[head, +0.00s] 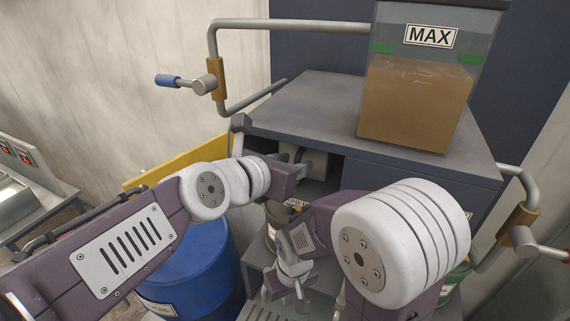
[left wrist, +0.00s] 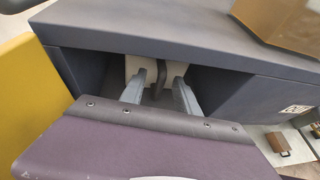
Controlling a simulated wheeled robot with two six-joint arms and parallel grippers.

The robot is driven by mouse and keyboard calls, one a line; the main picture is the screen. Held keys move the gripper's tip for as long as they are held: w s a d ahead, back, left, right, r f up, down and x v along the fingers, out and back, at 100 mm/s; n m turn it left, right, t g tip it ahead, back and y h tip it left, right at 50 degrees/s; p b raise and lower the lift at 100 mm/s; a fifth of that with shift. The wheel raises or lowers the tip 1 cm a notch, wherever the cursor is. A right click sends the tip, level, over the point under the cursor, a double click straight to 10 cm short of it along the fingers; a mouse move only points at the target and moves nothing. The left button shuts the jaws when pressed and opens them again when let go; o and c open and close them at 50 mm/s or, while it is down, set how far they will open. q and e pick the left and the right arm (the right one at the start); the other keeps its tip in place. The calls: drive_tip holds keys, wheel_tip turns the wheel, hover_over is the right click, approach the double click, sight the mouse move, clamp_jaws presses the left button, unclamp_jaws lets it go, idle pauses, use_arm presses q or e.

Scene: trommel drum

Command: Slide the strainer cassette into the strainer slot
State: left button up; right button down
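A pale beige block (head: 290,152) with a dark upright bar, which looks like the strainer cassette, sits in the dark opening under the grey machine top. It also shows in the left wrist view (left wrist: 176,72). My left gripper (head: 304,166) reaches into this opening. In the left wrist view its two grey fingers (left wrist: 158,92) stand apart on either side of the dark bar, with gaps visible. The slot's inside is mostly in shadow. My right gripper (head: 288,293) hangs low in front of the machine, pointing down; its fingers are too small to read.
A blue drum (head: 195,275) and a yellow panel (head: 160,165) are at the left. A crank handle (head: 190,82) sticks out at upper left. A labelled container (head: 272,222) stands under the opening.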

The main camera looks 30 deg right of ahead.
use_arm(q)
drive_tip(key=shift+d, duration=0.25)
drive_tip(key=shift+w+d+f, duration=0.1)
clamp_jaws()
drive_tip(key=shift+a, duration=0.2)
idle(0.9)
unclamp_jaws()
